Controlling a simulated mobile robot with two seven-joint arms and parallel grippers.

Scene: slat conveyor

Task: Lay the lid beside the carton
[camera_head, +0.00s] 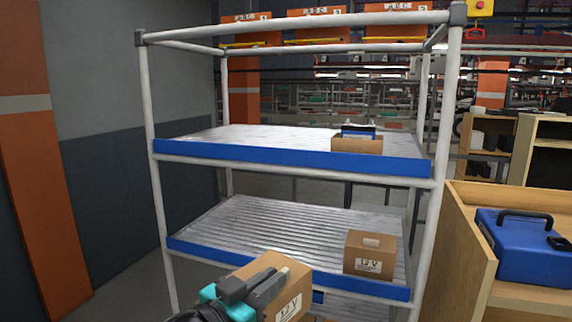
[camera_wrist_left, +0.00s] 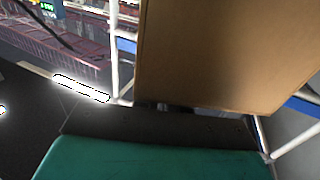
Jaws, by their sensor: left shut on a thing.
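In the left wrist view a large brown cardboard face (camera_wrist_left: 225,55) fills the upper right. An open brown carton (camera_head: 357,146) with a blue object (camera_head: 358,132) in it stands on the upper shelf, at the right. A closed-looking carton (camera_head: 370,254) marked "12 V" stands on the lower shelf. My right gripper is not in view.
The upper shelf (camera_head: 240,138) is clear left of the open carton. The lower ribbed shelf (camera_head: 270,228) is clear left of its carton. Blue edges and white posts (camera_head: 157,190) frame the rack. A blue case (camera_head: 525,245) sits in a wooden unit at right.

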